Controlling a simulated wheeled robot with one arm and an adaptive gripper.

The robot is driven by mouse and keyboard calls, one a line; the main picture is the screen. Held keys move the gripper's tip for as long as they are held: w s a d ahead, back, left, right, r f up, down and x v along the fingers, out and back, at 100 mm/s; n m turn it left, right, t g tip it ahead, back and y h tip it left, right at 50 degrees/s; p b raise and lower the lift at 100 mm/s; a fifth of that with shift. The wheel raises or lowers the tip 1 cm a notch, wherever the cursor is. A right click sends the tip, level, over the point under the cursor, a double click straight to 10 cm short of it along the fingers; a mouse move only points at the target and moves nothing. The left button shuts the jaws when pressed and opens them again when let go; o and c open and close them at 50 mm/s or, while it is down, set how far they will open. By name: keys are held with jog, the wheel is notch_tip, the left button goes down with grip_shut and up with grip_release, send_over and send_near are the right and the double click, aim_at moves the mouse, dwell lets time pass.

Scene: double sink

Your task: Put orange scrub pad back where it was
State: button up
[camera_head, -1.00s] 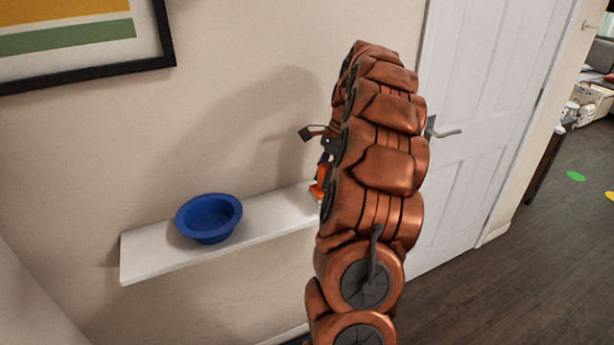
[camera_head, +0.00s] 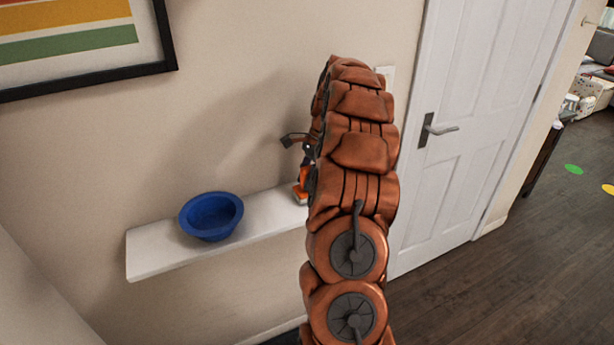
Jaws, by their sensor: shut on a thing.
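My gripper (camera_head: 305,160) shows only in part at the left side of my arm, above the right part of the white shelf. Its dark finger parts point down, and my arm hides the rest. It is shut on the orange scrub pad (camera_head: 300,190), of which a small orange piece shows just below the fingers. The pad is at the shelf's surface or just above it; I cannot tell whether it touches.
The white wall shelf (camera_head: 155,256) carries a blue bowl (camera_head: 211,216) left of my gripper. Bare shelf lies between bowl and pad; my arm hides the shelf's right end. A framed picture (camera_head: 90,85) hangs above, and a white door (camera_head: 455,170) stands to the right.

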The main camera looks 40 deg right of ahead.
jog(key=shift+f, duration=0.25)
jog(key=shift+f, duration=0.1)
jog(key=o, duration=1)
jog(key=shift+b+v, duration=1.55)
jog(key=shift+v, duration=3.45)
jog(key=p+v, duration=0.2)
jog(key=shift+s+p, duration=0.1)
jog(key=shift+p, duration=0.25)
